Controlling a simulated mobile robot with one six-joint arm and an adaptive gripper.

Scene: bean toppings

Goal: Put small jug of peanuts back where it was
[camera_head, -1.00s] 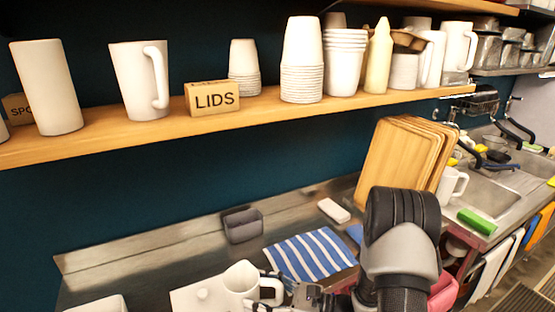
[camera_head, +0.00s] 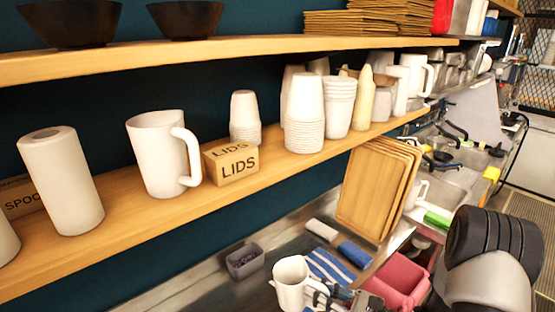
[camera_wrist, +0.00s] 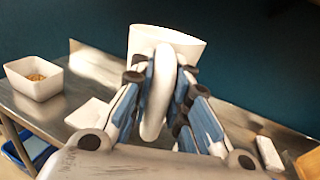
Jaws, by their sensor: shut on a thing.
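A small white jug (camera_head: 292,283) shows at the bottom of the head view, upright or nearly so. My gripper (camera_head: 338,297) is at its right side, shut on its handle. In the wrist view the jug (camera_wrist: 165,42) is straight ahead, its handle (camera_wrist: 158,95) between the fingers of my gripper (camera_wrist: 160,100). Its contents and base are hidden, so its height over the counter cannot be told exactly. A larger white jug (camera_head: 157,150) stands on the wooden shelf (camera_head: 105,225), left of the LIDS box (camera_head: 232,164).
White cup stacks (camera_head: 304,115) and a bottle (camera_head: 363,98) stand on the shelf. Below are a dark container (camera_head: 244,261), a striped cloth (camera_head: 329,268), cutting boards (camera_head: 375,190) and a pink bin (camera_head: 400,280). The wrist view shows a white bowl of brownish bits (camera_wrist: 35,78) on the counter.

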